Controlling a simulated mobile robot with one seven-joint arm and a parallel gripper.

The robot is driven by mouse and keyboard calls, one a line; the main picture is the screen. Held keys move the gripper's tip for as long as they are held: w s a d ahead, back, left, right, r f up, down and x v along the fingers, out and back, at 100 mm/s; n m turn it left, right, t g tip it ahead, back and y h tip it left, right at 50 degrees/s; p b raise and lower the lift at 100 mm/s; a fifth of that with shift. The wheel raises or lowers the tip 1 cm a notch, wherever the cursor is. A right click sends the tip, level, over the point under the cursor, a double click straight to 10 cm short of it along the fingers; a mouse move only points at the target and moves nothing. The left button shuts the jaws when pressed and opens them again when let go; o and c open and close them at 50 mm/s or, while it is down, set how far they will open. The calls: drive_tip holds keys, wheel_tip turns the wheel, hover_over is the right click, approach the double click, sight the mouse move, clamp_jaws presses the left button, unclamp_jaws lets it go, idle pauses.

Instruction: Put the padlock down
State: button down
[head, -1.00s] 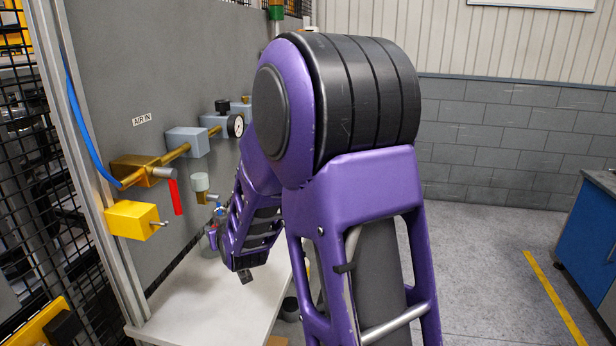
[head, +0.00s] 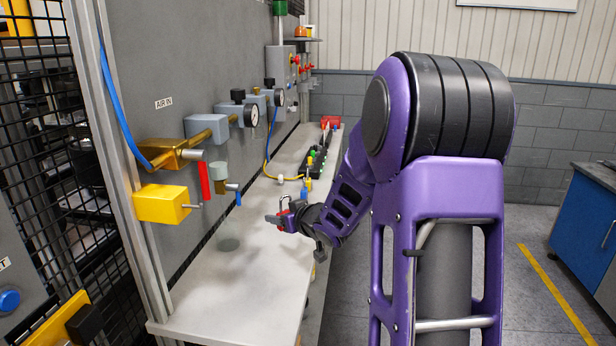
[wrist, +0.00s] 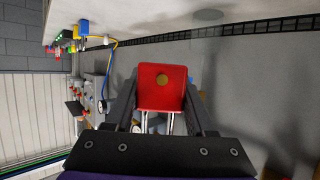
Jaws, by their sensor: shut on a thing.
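A red padlock (wrist: 162,86) with a brass-coloured round spot and a silver shackle is held in my gripper (wrist: 161,100) in the wrist view. The two dark fingers are shut on its sides, and the shackle points back toward the gripper's palm. In the head view my gripper (head: 279,218) is over the pale bench top (head: 240,290), with the small red padlock (head: 284,213) at its end. I cannot tell exactly how high the padlock is above the bench.
A grey panel with brass air fittings, a red valve handle (head: 205,182) and a yellow block (head: 161,204) stands along the bench's left. Coloured fittings (head: 308,178) lie farther back. The bench's front part is clear.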

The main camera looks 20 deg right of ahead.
drive_tip(key=d+f, duration=0.2)
drive_tip(key=b, duration=0.3)
hover_over(294, 261)
drive_tip(key=shift+y, duration=0.3)
wheel_tip(294, 261, down, 5)
drive_tip(key=shift+f, duration=0.1)
drive_tip(key=shift+f+b, duration=0.4)
drive_tip(key=shift+f, duration=1.7)
drive_tip(key=shift+f, duration=0.3)
drive_tip(key=shift+c, duration=1.3)
unclamp_jaws()
drive_tip(key=shift+r, duration=0.1)
drive_tip(key=shift+r, duration=0.1)
